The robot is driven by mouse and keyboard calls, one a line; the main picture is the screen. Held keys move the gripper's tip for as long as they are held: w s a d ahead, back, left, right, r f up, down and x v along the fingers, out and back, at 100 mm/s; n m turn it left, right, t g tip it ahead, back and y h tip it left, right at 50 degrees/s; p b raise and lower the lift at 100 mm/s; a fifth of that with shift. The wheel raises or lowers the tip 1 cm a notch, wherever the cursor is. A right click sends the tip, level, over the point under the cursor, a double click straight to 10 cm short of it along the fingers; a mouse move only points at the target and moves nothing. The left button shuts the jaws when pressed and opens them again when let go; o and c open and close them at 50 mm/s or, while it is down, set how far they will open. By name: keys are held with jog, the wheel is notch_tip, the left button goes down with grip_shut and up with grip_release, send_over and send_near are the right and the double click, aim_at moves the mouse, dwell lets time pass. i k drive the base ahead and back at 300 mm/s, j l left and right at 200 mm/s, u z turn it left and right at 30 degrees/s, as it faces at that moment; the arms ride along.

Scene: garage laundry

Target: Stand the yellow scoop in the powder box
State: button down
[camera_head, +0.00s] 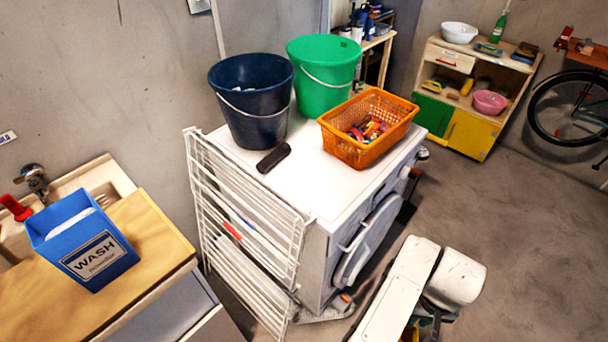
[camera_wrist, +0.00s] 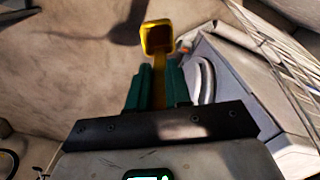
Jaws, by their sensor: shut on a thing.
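The blue powder box (camera_head: 85,240) with a "WASH" label stands upright on the wooden counter at the left, open at the top with pale powder inside. The yellow scoop (camera_wrist: 157,38) is in my gripper (camera_wrist: 158,85), its handle between the two green fingers and its square cup beyond the fingertips. In the head view my arm is at the lower right, in front of the washing machine, and a bit of yellow (camera_head: 410,332) shows at the bottom edge. The gripper is well apart from the box.
A white drying rack (camera_head: 245,235) stands between the counter (camera_head: 150,235) and the washing machine (camera_head: 300,190). The machine bears a dark bucket (camera_head: 250,105), a green bucket (camera_head: 325,75) and an orange basket (camera_head: 345,150). Open floor (camera_head: 520,240) lies at the right.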

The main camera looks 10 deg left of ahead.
aim_at(86, 241)
jog(key=l+u, duration=0.1)
jog(key=u, duration=1.55)
